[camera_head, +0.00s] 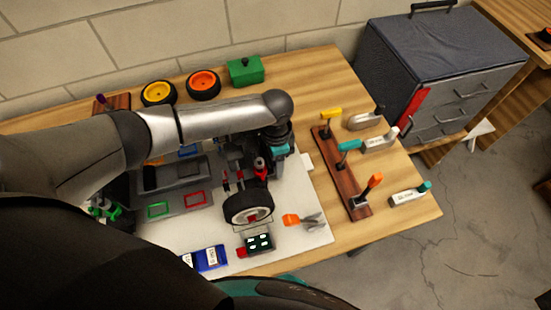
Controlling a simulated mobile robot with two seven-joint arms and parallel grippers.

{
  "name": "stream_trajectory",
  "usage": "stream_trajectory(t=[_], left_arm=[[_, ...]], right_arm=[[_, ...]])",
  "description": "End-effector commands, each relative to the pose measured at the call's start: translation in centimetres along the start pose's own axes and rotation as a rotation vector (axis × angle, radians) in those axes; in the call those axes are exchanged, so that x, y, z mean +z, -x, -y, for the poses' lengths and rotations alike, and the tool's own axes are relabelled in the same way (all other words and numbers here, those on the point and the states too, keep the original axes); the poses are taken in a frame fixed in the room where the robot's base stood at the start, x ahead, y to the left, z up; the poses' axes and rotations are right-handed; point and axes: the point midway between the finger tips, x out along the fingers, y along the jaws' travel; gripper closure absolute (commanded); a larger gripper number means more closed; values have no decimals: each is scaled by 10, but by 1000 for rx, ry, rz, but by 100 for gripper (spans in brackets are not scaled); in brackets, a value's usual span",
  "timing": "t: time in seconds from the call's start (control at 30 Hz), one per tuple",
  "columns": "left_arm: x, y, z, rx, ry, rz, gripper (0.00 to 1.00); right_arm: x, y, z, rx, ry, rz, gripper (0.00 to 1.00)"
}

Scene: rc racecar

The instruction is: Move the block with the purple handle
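A brown wooden block (120,101) lies at the back left of the table. A purple handle (101,99) shows at its left end. My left arm passes in front of the block and hides part of it. My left gripper (265,150) points down over the middle of the table, well to the right of the block, beside dark car parts. Its fingertips blend with those parts, so I cannot tell whether it is open. My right gripper is not in view.
A yellow-rimmed wheel (158,93), an orange-rimmed wheel (203,84) and a green box (245,71) stand along the back. A racecar wheel (248,208) stands on the white mat (300,190). A wooden rack (345,175) holds coloured-handled tools at right. A grey drawer cabinet (440,75) stands beyond.

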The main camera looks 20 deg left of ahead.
Motion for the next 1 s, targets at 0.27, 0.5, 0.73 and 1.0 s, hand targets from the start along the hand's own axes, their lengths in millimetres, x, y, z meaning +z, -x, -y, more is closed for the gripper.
stream_trajectory(t=[0.27, 0.5, 0.73, 1.0], left_arm=[[0, 0, 0, 0, 0, 0, 72], [0, 0, 0, 0, 0, 0, 99], [0, 0, 0, 0, 0, 0, 100], [0, 0, 0, 0, 0, 0, 100]], right_arm=[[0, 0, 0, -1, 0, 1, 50], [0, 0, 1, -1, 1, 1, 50], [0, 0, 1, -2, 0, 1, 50], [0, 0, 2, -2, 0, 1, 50]])
